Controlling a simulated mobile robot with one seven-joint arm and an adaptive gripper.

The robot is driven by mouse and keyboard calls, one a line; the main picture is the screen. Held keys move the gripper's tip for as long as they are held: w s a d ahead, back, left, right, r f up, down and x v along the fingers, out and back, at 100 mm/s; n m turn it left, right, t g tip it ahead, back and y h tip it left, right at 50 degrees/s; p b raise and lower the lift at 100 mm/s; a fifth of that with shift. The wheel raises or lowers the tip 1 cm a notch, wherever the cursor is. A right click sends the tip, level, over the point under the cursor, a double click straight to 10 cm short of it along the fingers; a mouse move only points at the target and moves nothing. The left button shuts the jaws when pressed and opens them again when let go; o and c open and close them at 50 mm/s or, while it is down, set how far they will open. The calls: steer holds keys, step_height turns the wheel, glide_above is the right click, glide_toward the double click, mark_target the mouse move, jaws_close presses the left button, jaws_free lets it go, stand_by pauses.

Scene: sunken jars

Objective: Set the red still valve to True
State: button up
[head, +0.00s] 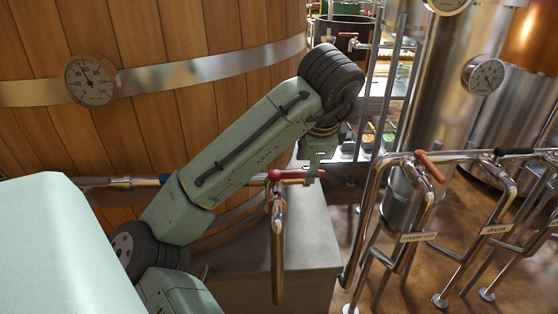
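A red valve handle (290,174) lies roughly level on top of a metal spout pipe (277,240) in front of the wooden vat. My arm reaches across from the lower left. My gripper (313,176) points down at the right end of this red handle, and its fingers appear to overlap the handle's tip. The fingers are small and partly blended with the handle, so I cannot tell whether they are closed on it. A second, orange-red handle (430,166) sits tilted on the pipe stands at the right, apart from my gripper.
The wooden vat (230,30) with a metal band and gauge (90,80) fills the left. A grey block (310,240) stands below the spout. Bent pipe stands with labels, one reading "drum" (495,229), crowd the right. A blue-handled pipe (163,179) is behind my arm.

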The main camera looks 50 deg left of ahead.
steer(key=shift+b+x, duration=0.9)
steer(key=shift+x, duration=1.4)
steer(key=shift+d, duration=0.1)
steer(key=shift+c, duration=0.2)
jaws_close()
